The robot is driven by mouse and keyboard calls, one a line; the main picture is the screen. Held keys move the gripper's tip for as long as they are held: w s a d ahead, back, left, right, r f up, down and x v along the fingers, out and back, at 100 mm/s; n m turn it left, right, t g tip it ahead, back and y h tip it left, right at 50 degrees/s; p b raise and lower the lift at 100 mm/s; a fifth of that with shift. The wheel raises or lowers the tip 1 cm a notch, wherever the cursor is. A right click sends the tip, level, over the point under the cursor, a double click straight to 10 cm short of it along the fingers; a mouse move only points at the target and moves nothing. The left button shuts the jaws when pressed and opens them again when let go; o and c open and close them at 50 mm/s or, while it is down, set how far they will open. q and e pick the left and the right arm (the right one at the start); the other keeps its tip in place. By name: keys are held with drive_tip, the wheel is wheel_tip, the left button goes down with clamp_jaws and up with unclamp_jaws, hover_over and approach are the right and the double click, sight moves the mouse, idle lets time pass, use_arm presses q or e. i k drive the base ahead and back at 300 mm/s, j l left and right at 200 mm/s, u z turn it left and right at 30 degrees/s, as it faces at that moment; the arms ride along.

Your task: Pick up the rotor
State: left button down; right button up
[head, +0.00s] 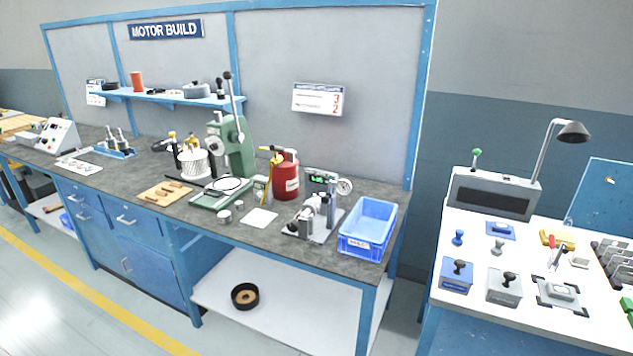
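I cannot tell for sure which part is the rotor. A small silvery part with a shaft (312,206) sits in a grey fixture (318,236) on the dark bench top, just left of the blue bin. A pale ribbed cylinder (195,164) stands farther left, in front of the green press. Neither of my grippers shows in the head view, and nothing is seen being held.
The long bench (365,268) carries a green arbor press (238,150), a red can (286,176), a wooden tray (165,194) and an open blue bin (367,228). A separate white table (520,238) with small tools stands right. Floor shows in front at left.

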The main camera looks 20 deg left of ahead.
sight(311, 204)
drive_tip(key=i+j+z, duration=0.15)
drive_tip(key=j, duration=0.3)
drive_tip(key=j+z, duration=0.1)
drive_tip(key=j, duration=0.3)
drive_tip(key=i+j+z, duration=0.15)
drive_tip(key=j, duration=0.3)
